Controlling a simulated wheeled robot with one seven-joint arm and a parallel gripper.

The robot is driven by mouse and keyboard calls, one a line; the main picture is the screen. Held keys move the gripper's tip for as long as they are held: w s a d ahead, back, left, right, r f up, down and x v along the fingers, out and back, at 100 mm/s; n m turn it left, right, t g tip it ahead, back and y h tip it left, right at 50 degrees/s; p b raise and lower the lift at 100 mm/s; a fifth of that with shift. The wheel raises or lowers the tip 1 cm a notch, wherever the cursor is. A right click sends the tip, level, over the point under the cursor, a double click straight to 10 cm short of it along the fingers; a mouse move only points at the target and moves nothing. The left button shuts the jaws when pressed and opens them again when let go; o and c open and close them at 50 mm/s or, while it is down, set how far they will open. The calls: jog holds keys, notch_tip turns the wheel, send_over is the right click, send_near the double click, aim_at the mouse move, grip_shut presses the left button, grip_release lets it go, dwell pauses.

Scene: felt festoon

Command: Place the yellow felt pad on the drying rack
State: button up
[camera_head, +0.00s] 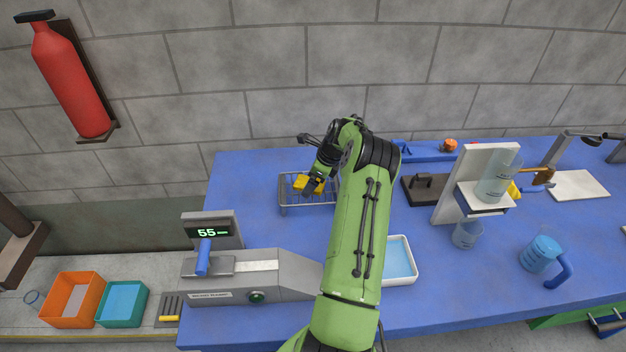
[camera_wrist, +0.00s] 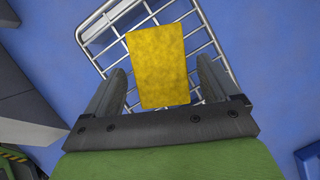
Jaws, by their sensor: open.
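The yellow felt pad (camera_wrist: 158,62) lies on the wire drying rack (camera_wrist: 205,42) in the wrist view, flat across its bars. In the head view the pad (camera_head: 308,184) shows on the rack (camera_head: 284,200), partly hidden by my gripper and arm. My gripper (camera_wrist: 160,85) is open, with its two fingers on either side of the pad's near part and a gap to each edge. In the head view my gripper (camera_head: 318,180) is over the rack. I cannot tell whether the fingertips touch the rack.
A grey machine (camera_head: 255,275) with a display stands front left. A white tray (camera_head: 411,262) of blue liquid is right of my arm. A white stand (camera_head: 449,200) with beakers and a blue jug (camera_head: 541,254) are farther right. The blue table (camera_head: 250,180) is clear left of the rack.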

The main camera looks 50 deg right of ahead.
jog(key=v, duration=1.2)
jog(key=w+a+r+n+h, duration=0.1)
jog(key=w+a+r+n, duration=0.1)
jog(key=a+r+n, duration=0.45)
jog(key=w+a+r+n+g, duration=0.1)
jog(key=w+a+r+n, duration=0.15)
jog(key=a, duration=0.75)
jog(key=w+a+r+n+h, duration=0.1)
jog(key=a+r+n, duration=0.4)
jog(key=a, duration=0.4)
jog(key=s+a+r+n, duration=0.4)
jog(key=s+a+n, duration=0.5)
jog(key=a, duration=0.3)
jog(key=s+a+f+n+t, duration=0.2)
jog(key=s+a+n, duration=0.4)
jog(key=s+n, duration=0.3)
jog(key=shift+s+a+f+y+p, duration=0.35)
jog(key=shift+s+f+p, duration=0.15)
jog(key=shift+s, duration=0.4)
jog(key=shift+d, duration=0.1)
